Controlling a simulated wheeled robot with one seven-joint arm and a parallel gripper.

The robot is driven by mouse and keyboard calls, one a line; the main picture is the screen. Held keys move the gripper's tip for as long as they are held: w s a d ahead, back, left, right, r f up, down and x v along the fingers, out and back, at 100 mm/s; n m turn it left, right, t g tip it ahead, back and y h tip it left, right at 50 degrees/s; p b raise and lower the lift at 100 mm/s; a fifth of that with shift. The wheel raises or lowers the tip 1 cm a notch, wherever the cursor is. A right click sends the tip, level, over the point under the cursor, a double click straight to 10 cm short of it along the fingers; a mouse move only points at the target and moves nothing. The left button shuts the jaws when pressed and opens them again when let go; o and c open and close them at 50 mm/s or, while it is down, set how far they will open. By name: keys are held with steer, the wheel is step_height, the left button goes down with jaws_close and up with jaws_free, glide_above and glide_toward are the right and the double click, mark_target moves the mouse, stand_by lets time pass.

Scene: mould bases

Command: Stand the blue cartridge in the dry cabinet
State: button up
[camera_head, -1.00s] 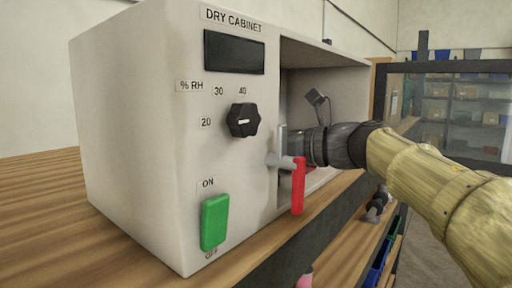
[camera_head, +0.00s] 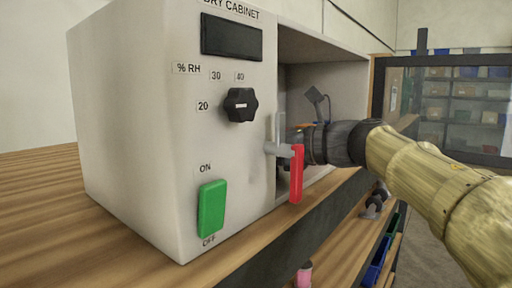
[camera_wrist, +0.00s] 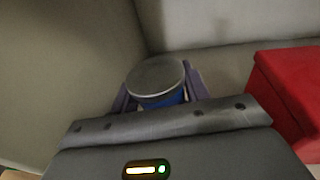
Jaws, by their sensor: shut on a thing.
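The dry cabinet (camera_head: 160,130) is a grey-white box on a wooden bench, with its compartment open on the right side. My gripper (camera_head: 300,143) reaches into that compartment from the right, partly hidden behind the cabinet's front edge and red-handled lever. In the wrist view my gripper (camera_wrist: 158,102) is shut on the blue cartridge (camera_wrist: 167,99), which has a round grey top and stands between the two fingers. The cartridge's lower part is hidden by the gripper body. I cannot tell whether its base touches the compartment floor.
A red block (camera_wrist: 285,90) is close on the right in the wrist view. The compartment walls are near on the left and behind. The red lever handle (camera_head: 297,174) stands at the opening's front edge. A glazed door frame (camera_head: 450,110) is at the right.

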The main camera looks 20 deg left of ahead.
steer(key=shift+f, duration=0.45)
steer(key=shift+w+a+f+b, duration=0.1)
steer(key=shift+a+f+b, duration=0.05)
steer(key=shift+f+b, duration=0.2)
jaws_close()
steer(key=o, duration=1.1)
jaws_free()
steer(key=shift+o, duration=1.1)
steer(key=shift+a, duration=0.1)
steer(key=shift+r, duration=0.15)
steer(key=shift+r, duration=0.1)
steer(key=shift+d, duration=0.2)
steer(key=b+v, duration=0.6)
steer(key=v, duration=1.1)
